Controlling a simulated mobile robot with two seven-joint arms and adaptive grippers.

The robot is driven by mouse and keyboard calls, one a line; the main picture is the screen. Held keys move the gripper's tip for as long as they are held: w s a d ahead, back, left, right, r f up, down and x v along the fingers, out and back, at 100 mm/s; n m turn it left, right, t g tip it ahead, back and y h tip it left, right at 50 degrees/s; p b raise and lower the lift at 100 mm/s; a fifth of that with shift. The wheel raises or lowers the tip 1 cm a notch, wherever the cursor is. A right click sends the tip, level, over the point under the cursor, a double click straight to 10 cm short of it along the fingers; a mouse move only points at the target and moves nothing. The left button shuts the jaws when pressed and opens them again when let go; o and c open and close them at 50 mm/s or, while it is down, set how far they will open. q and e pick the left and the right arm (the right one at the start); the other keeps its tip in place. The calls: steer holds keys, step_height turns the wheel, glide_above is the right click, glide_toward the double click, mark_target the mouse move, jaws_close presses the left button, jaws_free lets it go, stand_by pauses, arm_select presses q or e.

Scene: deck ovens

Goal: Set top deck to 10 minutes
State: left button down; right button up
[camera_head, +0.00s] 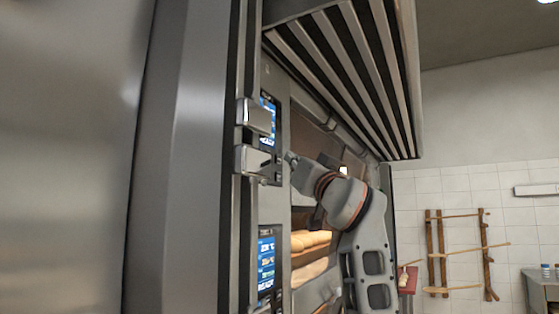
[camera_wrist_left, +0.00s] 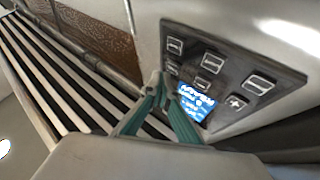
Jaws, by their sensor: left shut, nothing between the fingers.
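The upper control panel, with its lit blue screen (camera_head: 268,118), is on the oven front in the head view. In the left wrist view it is a dark panel with several square buttons (camera_wrist_left: 208,62) and a blue screen (camera_wrist_left: 193,104), partly hidden behind a finger. My left gripper (camera_head: 288,160) is at the lower right edge of this panel in the head view. In the wrist view its teal fingers (camera_wrist_left: 162,84) are shut and empty, their tips close in front of the panel's edge buttons. I cannot tell whether they touch. The screen's text is unreadable. My right gripper is not in view.
A second control panel with a lit screen (camera_head: 266,262) sits below, beside a deck holding bread loaves (camera_head: 311,240). A slatted hood (camera_head: 345,75) juts out above. Metal handles (camera_head: 256,116) stick out left of the upper panel. A wooden rack (camera_head: 442,255) hangs on the tiled wall.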

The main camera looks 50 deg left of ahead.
arm_select(q)
steer(key=shift+s+a, duration=0.1)
steer(key=shift+a, duration=0.3)
steer(key=shift+s+a, duration=0.15)
steer(key=shift+a, duration=0.25)
stand_by(0.9)
steer(key=shift+d, duration=0.1)
steer(key=shift+w+d, duration=0.25)
steer(key=shift+d, duration=0.4)
steer(key=shift+d, duration=0.1)
steer(key=d, duration=0.1)
steer(key=w+d, duration=0.1)
steer(key=d, duration=0.2)
steer(key=shift+w+d+f+p, duration=0.1)
steer(key=shift+w+d+p, duration=0.2)
steer(key=shift+d+p, duration=0.1)
steer(key=shift+f, duration=0.1)
steer(key=shift+a, duration=0.1)
stand_by(0.5)
